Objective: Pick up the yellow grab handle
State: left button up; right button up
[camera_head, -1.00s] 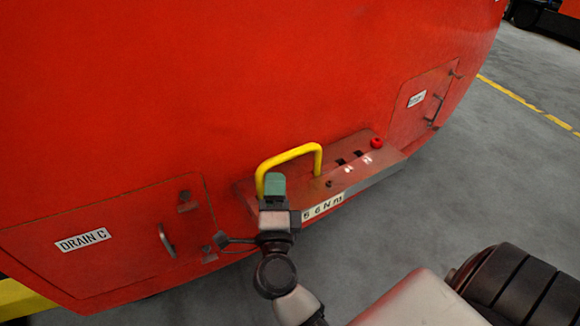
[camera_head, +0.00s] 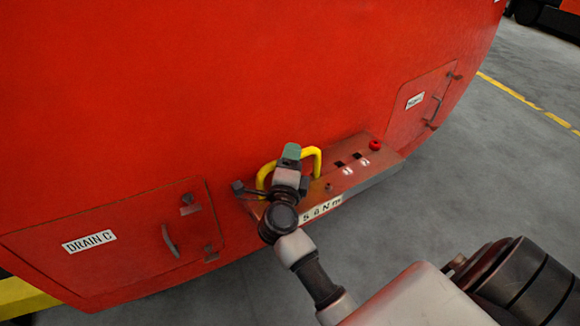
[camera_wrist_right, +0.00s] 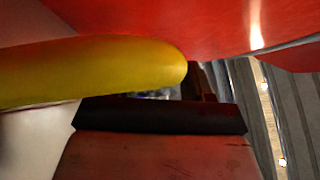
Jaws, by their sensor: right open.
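The yellow grab handle (camera_head: 314,154) stands as a bent bar on a small ledge of the red train nosecone, in the middle of the head view. My right gripper (camera_head: 290,152) is at the handle and covers part of its bar. In the right wrist view the yellow handle (camera_wrist_right: 110,72) fills the left side, very close, just above a dark finger pad (camera_wrist_right: 160,117). The second finger is not clear there, and I cannot tell whether the pad touches the handle. The right gripper is open. My left gripper is not in view.
The ledge (camera_head: 372,168) carries a red knob (camera_head: 375,145), dark slots and a torque label (camera_head: 322,207). A hatch marked DRAIN C (camera_head: 89,242) is at left and another hatch (camera_head: 420,105) at right. Grey floor (camera_head: 480,170) is clear at right.

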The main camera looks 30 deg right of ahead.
jog(key=shift+w+d, duration=0.25)
jog(key=shift+w, duration=0.05)
jog(key=shift+s, duration=0.1)
jog(key=shift+c, duration=0.5)
grip_shut()
jog(key=shift+r, duration=0.15)
